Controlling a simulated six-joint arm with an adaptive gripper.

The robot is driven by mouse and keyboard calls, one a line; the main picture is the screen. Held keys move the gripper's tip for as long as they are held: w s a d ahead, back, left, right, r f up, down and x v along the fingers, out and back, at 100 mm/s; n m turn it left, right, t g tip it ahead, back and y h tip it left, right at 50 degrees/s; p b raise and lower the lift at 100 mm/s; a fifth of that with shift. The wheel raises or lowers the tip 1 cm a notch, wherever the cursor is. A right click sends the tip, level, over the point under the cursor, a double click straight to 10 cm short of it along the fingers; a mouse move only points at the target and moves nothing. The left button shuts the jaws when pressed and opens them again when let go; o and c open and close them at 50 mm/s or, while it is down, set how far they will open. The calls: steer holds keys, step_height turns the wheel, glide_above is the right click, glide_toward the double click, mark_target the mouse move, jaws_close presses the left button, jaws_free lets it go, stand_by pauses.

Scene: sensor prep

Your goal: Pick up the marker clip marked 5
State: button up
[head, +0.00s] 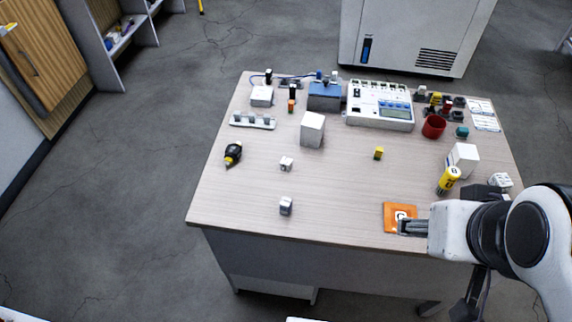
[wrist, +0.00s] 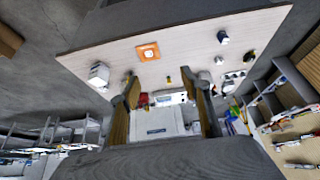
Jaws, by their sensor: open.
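Several small blocks or clips lie on the table: a grey-white one (head: 286,206) near the front edge, a white one (head: 286,163) behind it, and a yellow one (head: 378,153) near the middle. I cannot read a 5 on any of them, so I cannot tell which is the marker clip. In the wrist view the grey-white one (wrist: 222,37) and the white one (wrist: 219,60) show at upper right. My gripper (head: 403,227) is open and empty at the table's front right, by the orange square (head: 389,222), apart from these pieces.
A tall white block (head: 312,130) stands at mid-table, with a white device (head: 380,107) and a blue box (head: 324,97) behind. A red cup (head: 433,127), a yellow cylinder (head: 448,180) and a white box (head: 463,158) stand at right. The front left of the table (head: 240,205) is clear.

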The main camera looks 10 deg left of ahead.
steer(key=shift+c, duration=1.3)
steer(key=shift+w, duration=0.1)
